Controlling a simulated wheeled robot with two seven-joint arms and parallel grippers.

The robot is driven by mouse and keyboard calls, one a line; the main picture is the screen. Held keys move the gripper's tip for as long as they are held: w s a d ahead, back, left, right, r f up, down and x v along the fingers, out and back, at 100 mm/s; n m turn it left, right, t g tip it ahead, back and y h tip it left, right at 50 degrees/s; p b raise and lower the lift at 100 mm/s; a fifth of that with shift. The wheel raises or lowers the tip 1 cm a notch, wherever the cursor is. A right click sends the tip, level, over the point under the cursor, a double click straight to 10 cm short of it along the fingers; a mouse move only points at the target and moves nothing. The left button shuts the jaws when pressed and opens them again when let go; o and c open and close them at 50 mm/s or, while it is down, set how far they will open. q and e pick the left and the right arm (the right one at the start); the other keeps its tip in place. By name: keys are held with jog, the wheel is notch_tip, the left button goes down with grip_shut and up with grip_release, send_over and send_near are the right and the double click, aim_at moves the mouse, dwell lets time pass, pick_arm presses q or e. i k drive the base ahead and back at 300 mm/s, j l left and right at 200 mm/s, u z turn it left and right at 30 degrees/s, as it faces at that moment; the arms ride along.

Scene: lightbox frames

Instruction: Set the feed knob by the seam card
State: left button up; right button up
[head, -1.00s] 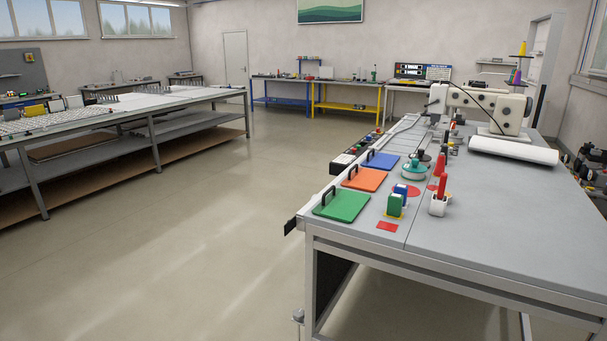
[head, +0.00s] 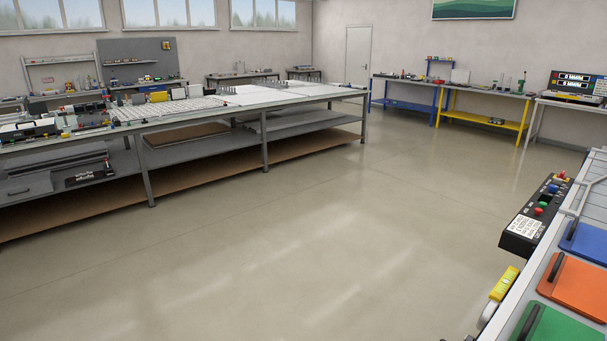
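A black control box (head: 528,222) with coloured knobs or buttons, in red, blue and green, is fixed along the near edge of the table at the right. A white printed card or label (head: 526,227) is on its front; its text is too small to read. I cannot tell which knob is the feed knob, and I cannot make out a seam card for certain. The sewing machine is out of view. Neither of my grippers is in view.
Orange (head: 574,287), blue (head: 586,242) and green (head: 556,325) panels with black handles lie on the right table. A yellow item (head: 503,284) is at its edge. A long grey table (head: 262,104) stands at the left. The floor (head: 270,245) between is clear.

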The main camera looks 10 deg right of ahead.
aim_at(556, 181)
jog(key=i+z, duration=0.1)
jog(key=i, duration=0.4)
jog(key=i+j+z, duration=0.1)
jog(key=i, duration=0.4)
jog(key=i+z, duration=0.2)
jog(key=z, duration=0.25)
jog(key=i+z, duration=0.2)
jog(key=z, duration=0.25)
jog(key=i+j+z, duration=0.2)
jog(key=z, duration=0.25)
jog(key=i+j+z, duration=0.1)
jog(key=i+z, duration=0.25)
jog(key=i+j+z, duration=0.15)
jog(key=z, duration=0.2)
jog(key=i+j+z, duration=0.3)
jog(key=k+l, duration=0.1)
